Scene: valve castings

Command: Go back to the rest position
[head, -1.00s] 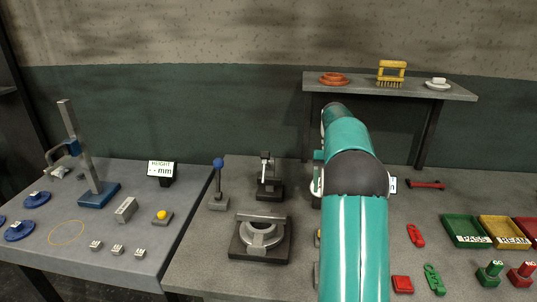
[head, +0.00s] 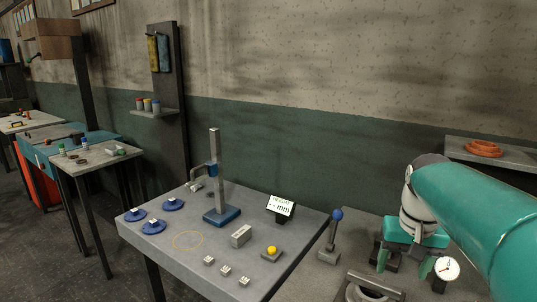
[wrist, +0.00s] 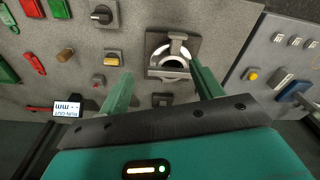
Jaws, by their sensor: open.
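My gripper (wrist: 160,67) is open, with nothing between its two green fingers in the wrist view. It hangs above the bench, pointing down, and a grey fixture (wrist: 152,74) with a ring-shaped casting (wrist: 170,50) lies below, between and beyond the fingers. In the head view my gripper (head: 404,262) shows at the lower right under my teal arm, near a round white dial (head: 446,268). The same fixture (head: 377,284) is cut off by the lower edge there.
The left bench holds a height stand (head: 222,216), a display (head: 281,208), blue discs (head: 154,227), a grey block (head: 241,236) and a yellow button (head: 271,251). A blue-knobbed lever (head: 332,238) stands left of my gripper. A shelf (head: 490,151) with an orange ring (head: 484,149) is behind my arm.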

